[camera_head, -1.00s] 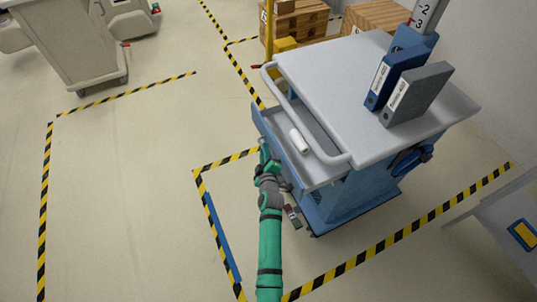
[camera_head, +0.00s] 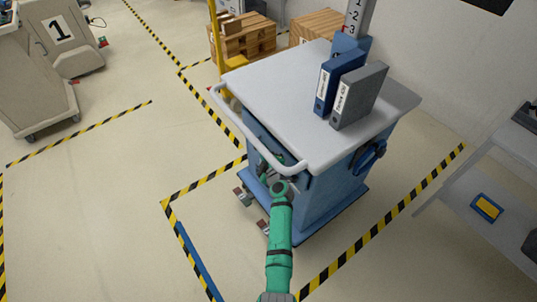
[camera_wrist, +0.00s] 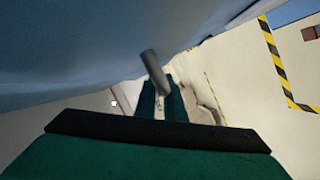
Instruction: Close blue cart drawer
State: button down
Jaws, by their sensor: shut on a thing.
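The blue cart (camera_head: 338,195) stands at the centre with a grey top and a white push rail along its near left side. Its drawer (camera_head: 258,132) shows only as a blue strip under the rail. The open tray is out of sight, so the drawer is in or almost in; a small gap cannot be ruled out. My gripper (camera_wrist: 160,92) is shut on a short grey bar, apparently the drawer handle (camera_wrist: 152,66), beside the blue front in the wrist view. In the head view my arm reaches under the rail, and the rail and wrist hide the fingers.
Two binders, a blue one (camera_head: 336,80) and a grey one (camera_head: 358,97), stand on the cart top. Wooden crates (camera_head: 250,38) and a yellow post are behind. A beige cart (camera_head: 35,85) is at the left. The floor left of the blue cart is clear.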

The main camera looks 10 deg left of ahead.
jog(key=shift+w+d+r, duration=0.1)
jog(key=shift+w+d, duration=0.15)
jog(key=shift+w, duration=0.05)
jog(key=c, duration=2.1)
grip_release()
jog(key=shift+w, duration=0.1)
jog(key=shift+d, duration=0.1)
jog(key=v, duration=1)
jog(key=shift+s, duration=0.45)
